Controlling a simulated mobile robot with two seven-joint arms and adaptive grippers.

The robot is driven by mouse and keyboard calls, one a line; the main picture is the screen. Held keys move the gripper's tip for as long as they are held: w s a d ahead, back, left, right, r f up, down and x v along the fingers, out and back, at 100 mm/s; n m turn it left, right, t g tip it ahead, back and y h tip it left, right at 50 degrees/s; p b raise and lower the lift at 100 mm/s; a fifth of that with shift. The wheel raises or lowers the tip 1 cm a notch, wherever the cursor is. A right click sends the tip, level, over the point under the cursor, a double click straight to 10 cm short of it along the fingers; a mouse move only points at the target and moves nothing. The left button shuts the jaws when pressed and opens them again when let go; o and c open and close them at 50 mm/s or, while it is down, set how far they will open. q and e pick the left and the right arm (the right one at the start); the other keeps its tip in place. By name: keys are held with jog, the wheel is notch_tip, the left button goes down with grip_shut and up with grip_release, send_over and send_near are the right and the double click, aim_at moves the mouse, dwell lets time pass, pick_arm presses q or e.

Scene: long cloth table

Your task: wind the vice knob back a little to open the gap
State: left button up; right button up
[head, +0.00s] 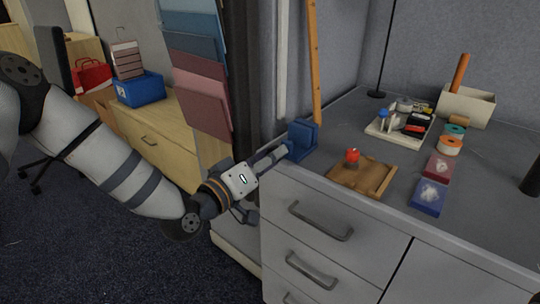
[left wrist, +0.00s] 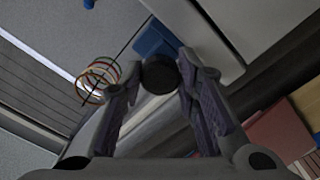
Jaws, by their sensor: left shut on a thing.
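The blue vice (head: 302,140) stands at the left edge of the grey counter top. In the left wrist view the blue vice body (left wrist: 154,38) shows behind a round dark knob (left wrist: 160,76). My left gripper (head: 284,150) reaches the vice from the left, and its fingers hide the knob in the head view. In the left wrist view my left gripper (left wrist: 160,70) has the knob between its two fingertips and is shut on it. The vice's gap is too small to judge. My right gripper is not in view.
A wooden tray (head: 376,190) with a red-topped thing (head: 352,156) lies right of the vice. Farther right are a white tray (head: 388,136), tape rolls (head: 449,146), a red box (head: 444,168) and a blue box (head: 427,198). Drawer handles (head: 320,222) jut out below.

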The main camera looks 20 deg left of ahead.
pick_arm(q)
jog(key=shift+n+b, duration=0.45)
jog(key=shift+n, duration=4.35)
jog(key=shift+d, duration=0.1)
jog(key=o, duration=1.2)
jog(key=v, duration=1.2)
jog(key=shift+r, duration=0.1)
